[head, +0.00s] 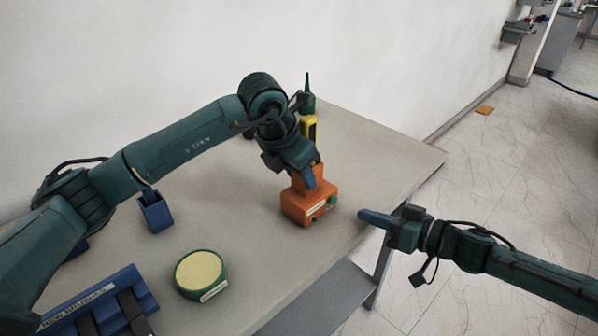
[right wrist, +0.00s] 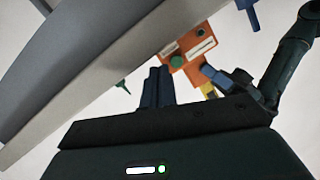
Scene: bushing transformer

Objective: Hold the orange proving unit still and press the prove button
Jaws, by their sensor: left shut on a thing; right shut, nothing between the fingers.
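The orange proving unit (head: 305,207) stands on the grey table near its right edge, with a pale label and a green button (head: 332,200) on its side. My left gripper (head: 309,182) comes from above and is shut on the unit's raised upper part. My right gripper (head: 362,215) is shut and empty, with its blue fingertips right of the unit, apart from it. In the right wrist view, the unit (right wrist: 198,48) and its round green button (right wrist: 176,61) show just beyond my blue fingers (right wrist: 158,84).
A yellow device (head: 308,126) and a dark green pointed object (head: 308,98) are behind the unit. A blue holder (head: 156,212), a green round pot with a yellow top (head: 200,272) and a blue labelled tray (head: 122,283) stand left. The table (head: 262,235) is clear left of the unit.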

